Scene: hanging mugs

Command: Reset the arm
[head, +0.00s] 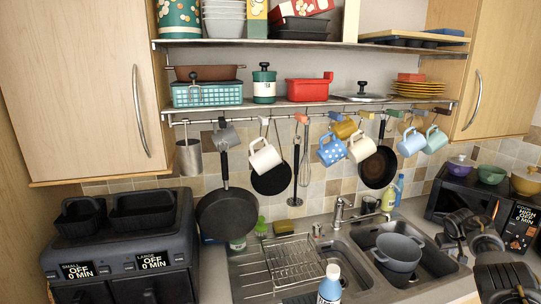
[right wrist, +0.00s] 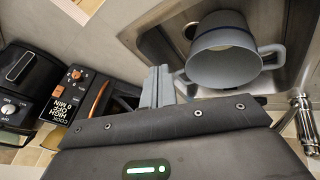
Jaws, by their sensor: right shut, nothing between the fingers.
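My right gripper (head: 443,240) is in the lower right of the head view, over the counter just right of the sink. It is shut and empty. Its closed grey fingers (right wrist: 157,86) show in the middle of the right wrist view. A grey pot (head: 398,252) sits in the right sink basin, left of the gripper. In the right wrist view the pot (right wrist: 222,60) lies just right of the fingers; whether they touch is hard to tell. Several mugs hang from the rail, including a blue dotted mug (head: 331,150) and a white mug (head: 264,157). My left gripper is out of view.
A black microwave (head: 465,188) stands behind and right of the gripper. The faucet (head: 342,212) rises behind the sink. A black double air fryer (head: 125,250) stands at left.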

